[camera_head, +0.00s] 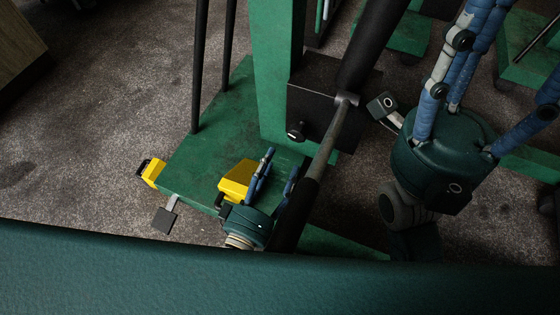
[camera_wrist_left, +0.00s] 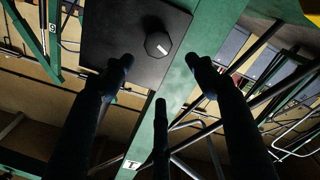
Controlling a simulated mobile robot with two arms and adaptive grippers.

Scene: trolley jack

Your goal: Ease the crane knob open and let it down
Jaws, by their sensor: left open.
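The crane (camera_head: 275,75) is a green upright on a green base. A black block (camera_head: 325,80) sits on its side, with the small dark knob (camera_head: 296,131) on its face. In the left wrist view the knob (camera_wrist_left: 158,44) is faceted, with a pale mark, on the dark block (camera_wrist_left: 110,30). My left gripper (camera_head: 274,168) is open below the knob in the head view, its blue fingers pointing up towards it. In the wrist view its fingertips (camera_wrist_left: 160,75) are spread, with no visible hold on the knob. My right gripper (camera_head: 490,60) has spread fingers, tips partly cut off, right of the crane.
A dark bar with a grey middle (camera_head: 330,135) slants down from the block, close to my left gripper. A yellow part (camera_head: 238,178) stands beside that gripper on the base. Another yellow part (camera_head: 152,172) is at the base's left corner. Carpet at left is clear.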

